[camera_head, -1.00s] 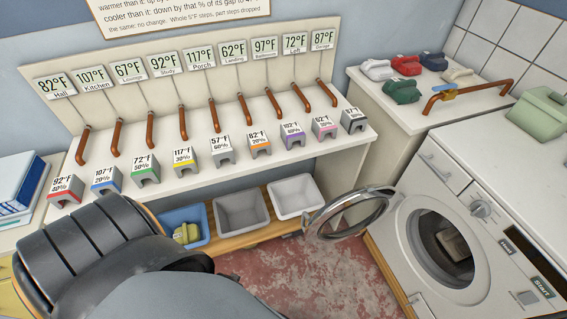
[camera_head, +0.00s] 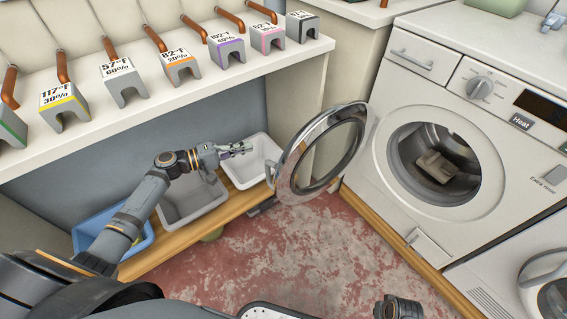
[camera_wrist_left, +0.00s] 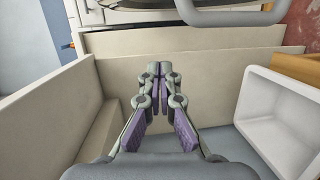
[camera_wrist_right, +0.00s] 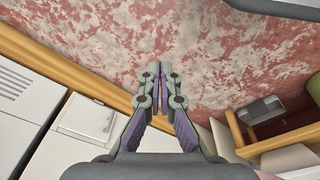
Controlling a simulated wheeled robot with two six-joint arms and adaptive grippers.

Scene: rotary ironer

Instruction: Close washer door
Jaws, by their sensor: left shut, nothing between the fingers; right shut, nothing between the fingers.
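The washer (camera_head: 480,110) is the white machine at the right in the head view. Its round door (camera_head: 322,150) stands wide open, swung out to the left of the drum opening (camera_head: 436,165). Something beige lies inside the drum. My left gripper (camera_head: 246,147) is shut and empty over the white bin, a little left of the door and apart from it. In the left wrist view its fingertips (camera_wrist_left: 160,68) are together, with part of a grey rim at the top. My right gripper (camera_wrist_right: 153,68) is shut and empty above the red floor; its fingers are not clear in the head view.
A white bin (camera_head: 265,172), a grey bin (camera_head: 165,212) and a blue bin (camera_head: 140,244) stand on a wooden shelf beneath the counter (camera_head: 200,85). Several grey blocks with labels sit on the counter. The red floor (camera_head: 300,255) before the washer is clear. Another machine stands at the lower right.

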